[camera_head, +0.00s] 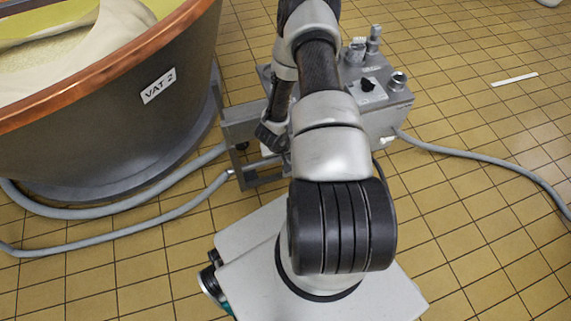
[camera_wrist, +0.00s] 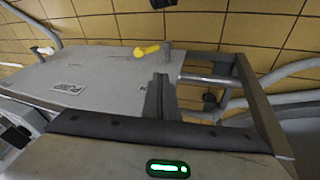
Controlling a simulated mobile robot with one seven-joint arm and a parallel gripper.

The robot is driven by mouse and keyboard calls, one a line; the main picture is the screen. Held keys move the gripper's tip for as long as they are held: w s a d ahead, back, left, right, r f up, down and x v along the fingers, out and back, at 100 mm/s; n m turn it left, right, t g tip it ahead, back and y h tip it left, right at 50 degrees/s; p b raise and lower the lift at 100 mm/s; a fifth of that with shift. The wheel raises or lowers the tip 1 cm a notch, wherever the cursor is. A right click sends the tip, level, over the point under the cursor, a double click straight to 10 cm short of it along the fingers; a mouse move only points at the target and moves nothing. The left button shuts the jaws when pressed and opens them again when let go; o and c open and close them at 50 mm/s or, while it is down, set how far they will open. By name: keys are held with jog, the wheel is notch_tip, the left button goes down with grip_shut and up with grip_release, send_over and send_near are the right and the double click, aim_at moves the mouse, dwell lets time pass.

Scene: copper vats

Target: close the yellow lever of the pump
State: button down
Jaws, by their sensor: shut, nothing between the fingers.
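The yellow lever (camera_wrist: 147,50) shows in the wrist view, small, at the far edge of the pump's grey face, beside a grey stub. The pump (camera_wrist: 105,75) is a grey metal box with a "PUMP" label. In the head view the pump (camera_head: 392,118) stands on the floor, partly hidden behind my arm, and I cannot see the lever there. My gripper (camera_wrist: 160,85) is shut and empty. Its dark fingers point toward the pump, with the tips just short of the lever and slightly right of it in the wrist view. I cannot tell whether they touch the pump.
A metal frame (camera_wrist: 242,95) with a crossbar stands at the pump's right in the wrist view. VAT 2 (camera_head: 120,120), with a copper rim, stands left of the pump. Grey hoses (camera_head: 130,228) run across the tiles. A hose (camera_head: 480,160) leaves the pump rightward. The floor at right is mostly clear.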

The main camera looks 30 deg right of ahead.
jog(key=b+x, duration=0.2)
jog(key=x, duration=0.3)
jog(key=b+x, duration=0.1)
jog(key=x, duration=0.5)
jog(key=shift+s+d+b, duration=0.1)
jog(key=shift+s+b, duration=0.15)
jog(key=shift+b, duration=0.15)
jog(key=shift+s+d+f+b, duration=0.35)
jog(key=shift+s+d+f, duration=0.2)
jog(key=shift+d, duration=0.2)
jog(key=shift+s+d+f, duration=0.1)
jog(key=shift+d+f, duration=0.25)
jog(key=shift+d+y, duration=0.25)
jog(key=shift+y, duration=0.15)
